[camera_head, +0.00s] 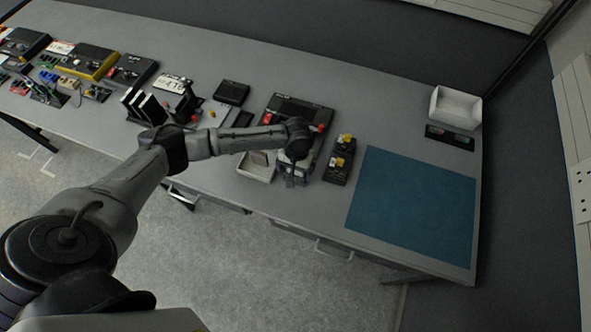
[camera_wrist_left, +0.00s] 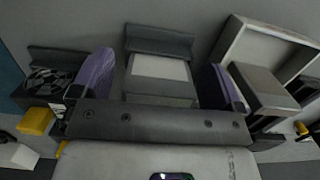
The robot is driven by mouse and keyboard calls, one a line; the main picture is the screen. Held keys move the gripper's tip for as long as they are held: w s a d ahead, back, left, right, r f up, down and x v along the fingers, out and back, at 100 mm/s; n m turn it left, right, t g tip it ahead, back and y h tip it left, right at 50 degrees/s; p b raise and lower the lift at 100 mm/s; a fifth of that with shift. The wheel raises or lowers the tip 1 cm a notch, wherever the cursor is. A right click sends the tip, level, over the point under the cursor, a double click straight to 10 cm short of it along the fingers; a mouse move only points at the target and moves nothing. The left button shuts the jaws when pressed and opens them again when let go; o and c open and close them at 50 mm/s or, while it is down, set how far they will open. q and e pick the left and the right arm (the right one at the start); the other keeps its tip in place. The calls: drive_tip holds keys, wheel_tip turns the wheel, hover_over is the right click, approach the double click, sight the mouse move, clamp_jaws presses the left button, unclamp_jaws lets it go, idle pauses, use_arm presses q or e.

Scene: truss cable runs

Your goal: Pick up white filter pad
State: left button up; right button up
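My left gripper (camera_head: 293,178) points down at the front part of the table, just right of a small white tray (camera_head: 246,172). In the left wrist view the purple fingers of the left gripper (camera_wrist_left: 158,82) are apart, one on each side of a pale flat pad (camera_wrist_left: 160,68) in a dark grey holder. This looks like the white filter pad, but I cannot be sure. I see no clear finger contact with it. In the head view the gripper hides that spot. The tray (camera_wrist_left: 236,46) also shows in the left wrist view. My right gripper is not in view.
A clear blue mat (camera_head: 415,205) covers the right of the table. A white bin (camera_head: 455,106) stands at the back right. Upright plates (camera_head: 148,106) stand to the left.

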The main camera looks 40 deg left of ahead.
use_arm(q)
drive_tip(key=c, duration=0.9)
drive_tip(key=shift+r, duration=0.15)
drive_tip(key=shift+c, duration=0.2)
